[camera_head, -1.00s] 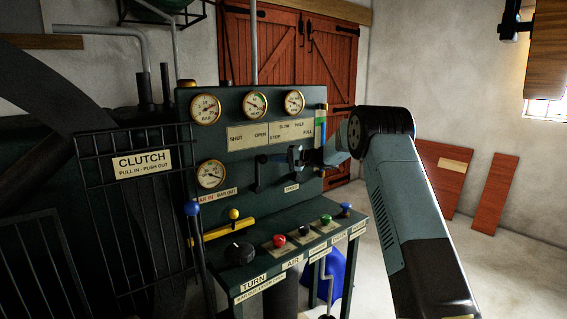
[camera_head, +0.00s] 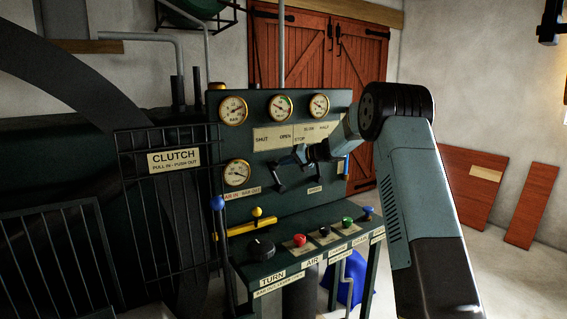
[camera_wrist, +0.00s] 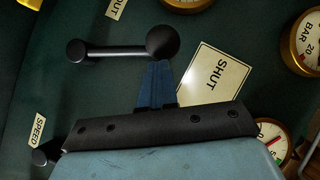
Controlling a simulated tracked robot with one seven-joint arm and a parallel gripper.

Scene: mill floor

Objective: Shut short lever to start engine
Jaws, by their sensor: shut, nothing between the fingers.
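The short lever (camera_head: 277,177) is a black rod on the dark green panel (camera_head: 335,175), below the SHUT–OPEN plate (camera_head: 272,138). My gripper (camera_head: 286,159) reaches in from the right at the lever's upper end. In the wrist view its blue fingers (camera_wrist: 157,70) are together and empty, tips right at the knob's edge. I cannot tell whether they touch it.
The speed lever (camera_head: 309,170) is close on the right, below my gripper. Gauges (camera_head: 281,106) sit above. Below, a shelf carries a red knob (camera_head: 300,240), other coloured knobs and a yellow bar (camera_head: 235,230). The clutch cage (camera_head: 170,205) stands left.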

